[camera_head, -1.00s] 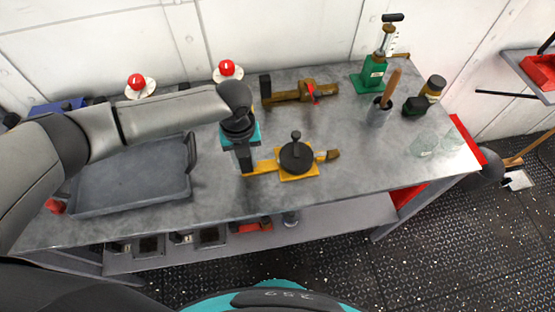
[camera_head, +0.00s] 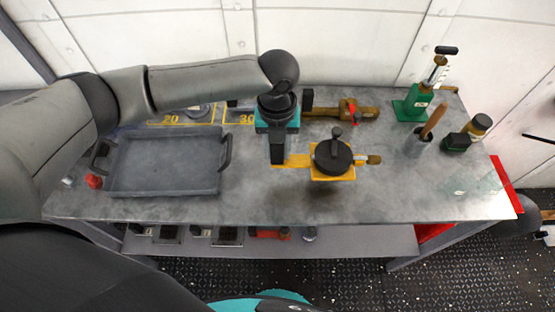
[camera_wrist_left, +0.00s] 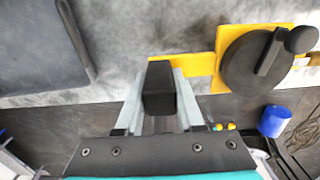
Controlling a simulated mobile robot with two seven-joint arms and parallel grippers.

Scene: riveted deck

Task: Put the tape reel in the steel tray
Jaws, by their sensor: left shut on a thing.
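The tape reel (camera_head: 334,158) has a black disc with a crank on a yellow frame. My left gripper (camera_head: 278,158) is shut on the yellow bar at the reel's left end. A dark shadow lies below the reel, which looks held a little above the bench. The reel also shows at the right of the left wrist view (camera_wrist_left: 254,65). The steel tray (camera_head: 165,160) is grey, with a handle at each side, and lies empty to the left of the gripper. Its corner shows at upper left in the left wrist view (camera_wrist_left: 38,45). My right gripper is out of view.
A brown valve (camera_head: 340,109) with a red lever lies behind the reel. A green jack (camera_head: 412,103), a cup with a wooden handle (camera_head: 418,145), a dark jar (camera_head: 458,141) and clear glassware (camera_head: 468,186) stand at right. Bare bench (camera_head: 245,200) lies between tray and reel.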

